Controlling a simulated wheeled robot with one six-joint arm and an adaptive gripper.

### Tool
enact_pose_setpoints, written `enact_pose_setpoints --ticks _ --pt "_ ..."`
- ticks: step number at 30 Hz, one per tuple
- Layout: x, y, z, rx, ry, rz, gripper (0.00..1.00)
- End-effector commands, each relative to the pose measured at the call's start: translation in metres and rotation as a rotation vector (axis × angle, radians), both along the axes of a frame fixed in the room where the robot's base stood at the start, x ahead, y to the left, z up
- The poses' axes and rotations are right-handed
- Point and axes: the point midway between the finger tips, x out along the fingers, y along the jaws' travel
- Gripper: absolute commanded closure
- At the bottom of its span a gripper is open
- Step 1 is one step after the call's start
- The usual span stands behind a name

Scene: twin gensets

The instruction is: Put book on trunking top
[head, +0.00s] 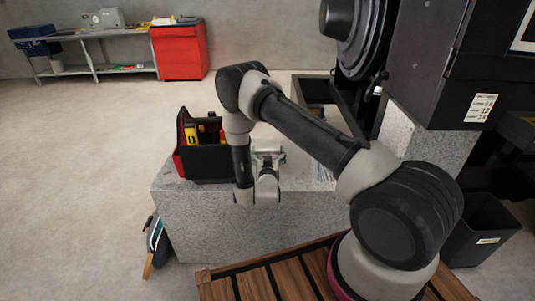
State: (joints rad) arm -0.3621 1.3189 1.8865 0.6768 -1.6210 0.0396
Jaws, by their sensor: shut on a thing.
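My gripper (268,152) is over the top of the grey speckled plinth, just right of the black tool tote. It is small in the head view and partly hidden by my own wrist. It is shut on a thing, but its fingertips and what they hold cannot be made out. I cannot pick out the book for certain. No surface shows clearly as the trunking top.
The tool tote (205,150) with yellow and red tools stands on the plinth (215,225). Black machinery (425,65) rises at right. A wooden slatted platform (255,285) lies in front. A black bin (480,232) stands at right. Open floor is at left.

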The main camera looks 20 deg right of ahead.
Motion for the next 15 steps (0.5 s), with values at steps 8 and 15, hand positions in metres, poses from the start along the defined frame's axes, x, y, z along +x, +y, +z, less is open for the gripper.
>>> enact_pose_setpoints --ticks 8,15 --pt "0.0002 0.0000 -0.0009 0.000 -0.001 0.000 0.52" --pt "0.0001 0.0001 -0.0017 0.000 -0.001 0.000 0.00"
